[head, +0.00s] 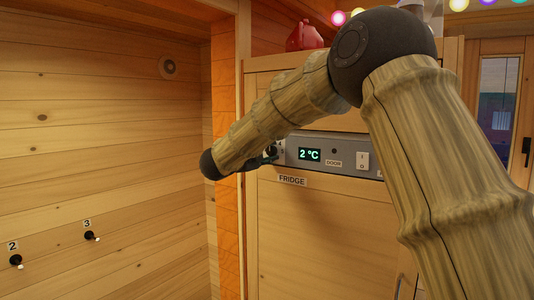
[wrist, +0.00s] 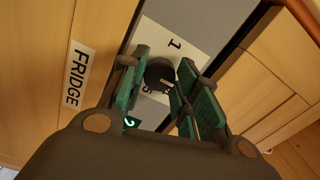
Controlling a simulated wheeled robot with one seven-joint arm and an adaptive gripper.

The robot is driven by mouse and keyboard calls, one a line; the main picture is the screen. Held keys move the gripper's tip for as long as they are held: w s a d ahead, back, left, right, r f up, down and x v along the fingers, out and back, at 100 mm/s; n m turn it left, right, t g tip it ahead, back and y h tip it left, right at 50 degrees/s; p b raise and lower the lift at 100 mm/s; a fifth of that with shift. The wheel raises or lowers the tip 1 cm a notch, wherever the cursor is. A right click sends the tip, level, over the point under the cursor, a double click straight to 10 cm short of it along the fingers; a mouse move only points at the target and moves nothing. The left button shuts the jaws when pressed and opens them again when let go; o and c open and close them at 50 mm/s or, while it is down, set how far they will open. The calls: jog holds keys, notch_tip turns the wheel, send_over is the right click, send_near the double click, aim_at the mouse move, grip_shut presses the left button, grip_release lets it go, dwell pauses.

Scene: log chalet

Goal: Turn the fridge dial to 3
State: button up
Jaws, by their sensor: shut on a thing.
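The fridge dial (wrist: 159,72) is a round dark knob on a pale plate, seen in the wrist view with a light mark on its face. A "1" shows beside it, and another digit is partly covered. In the head view the dial is mostly hidden by my gripper (head: 264,159). My gripper (wrist: 158,84) has its green-padded fingers on both sides of the dial and is shut on it. The grey control panel (head: 318,143) carries a green display (head: 309,155) reading 2 °C. Which number the dial points at is unclear.
A "FRIDGE" label (head: 292,180) is below the panel, and a white rocker switch (head: 362,160) is to its right. Black pegs (head: 91,236) numbered 2 and 3 stick out of the left log wall. A red pot (head: 304,37) stands on top of the cabinet.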

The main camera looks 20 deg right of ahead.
jog(key=shift+f, duration=0.1)
jog(key=o, duration=1)
jog(key=shift+a, duration=0.1)
jog(key=v, duration=1.2)
